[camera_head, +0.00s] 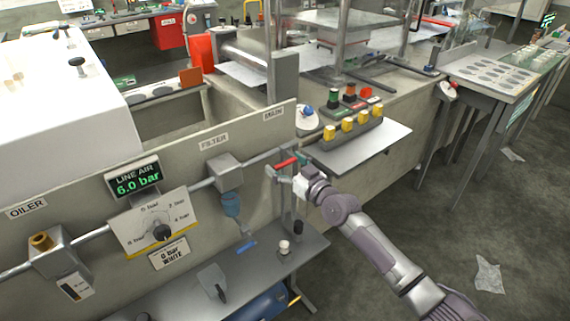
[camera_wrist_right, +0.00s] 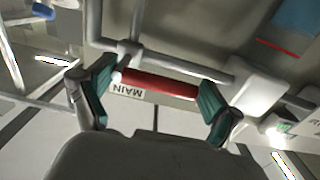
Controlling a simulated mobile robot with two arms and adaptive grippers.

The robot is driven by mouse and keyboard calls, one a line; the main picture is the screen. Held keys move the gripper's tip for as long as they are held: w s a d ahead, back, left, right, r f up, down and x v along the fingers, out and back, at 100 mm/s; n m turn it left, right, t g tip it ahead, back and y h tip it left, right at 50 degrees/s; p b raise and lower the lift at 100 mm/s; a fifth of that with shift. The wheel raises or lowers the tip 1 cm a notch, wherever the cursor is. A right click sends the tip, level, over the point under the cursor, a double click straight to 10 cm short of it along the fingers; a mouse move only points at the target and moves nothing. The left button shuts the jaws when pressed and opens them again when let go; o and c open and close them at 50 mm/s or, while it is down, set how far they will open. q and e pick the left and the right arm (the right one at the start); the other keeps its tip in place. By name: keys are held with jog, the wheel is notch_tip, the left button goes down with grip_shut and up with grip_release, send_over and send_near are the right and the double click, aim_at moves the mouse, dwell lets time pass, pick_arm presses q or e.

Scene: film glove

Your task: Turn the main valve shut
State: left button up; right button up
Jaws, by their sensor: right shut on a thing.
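The main valve's red handle (camera_head: 286,162) is on the grey pipe at the right end of the air-line panel, below the MAIN sign (camera_head: 273,114). It also shows in the right wrist view (camera_wrist_right: 158,87), with its length spanning between the teal finger pads. In that view it looks roughly in line with the nearby pipe. My right gripper (camera_wrist_right: 160,95) is shut on the handle, one finger at each end. In the head view, the right gripper (camera_head: 290,172) reaches it from the lower right and partly hides the valve body. My left gripper is not in view.
A filter (camera_head: 226,173), a regulator dial (camera_head: 160,231) and an oiler (camera_head: 54,253) sit along the pipe. The display (camera_head: 136,181) reads LINE AIR 6.0 bar. A shelf (camera_head: 245,268) with small items lies below.

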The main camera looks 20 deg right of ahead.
jog(key=shift+r, duration=0.1)
jog(key=shift+c, duration=0.2)
jog(key=m, duration=0.2)
jog(key=r+m, duration=0.1)
jog(key=m, duration=0.1)
jog(key=shift+r+p, duration=0.15)
jog(key=shift+p, duration=0.2)
jog(key=m, duration=0.1)
jog(key=r+m, duration=0.1)
jog(key=m, duration=0.2)
jog(key=shift+w+d+r, duration=0.15)
jog(key=shift+w+d, duration=0.05)
jog(key=shift+d, duration=0.2)
jog(key=m, duration=0.3)
jog(key=d+r+m, duration=0.1)
jog(key=m, duration=0.1)
jog(key=shift+w+d+p, duration=0.1)
jog(key=shift+w+p, duration=0.1)
jog(key=shift+p, duration=0.2)
jog(key=m, duration=0.1)
jog(key=d+m, duration=0.1)
jog(key=m, duration=0.2)
jog(key=shift+w+d+r+m, duration=0.2)
jog(key=shift+w+d+m, duration=0.1)
jog(key=shift+m, duration=0.1)
jog(key=o, duration=1.4)
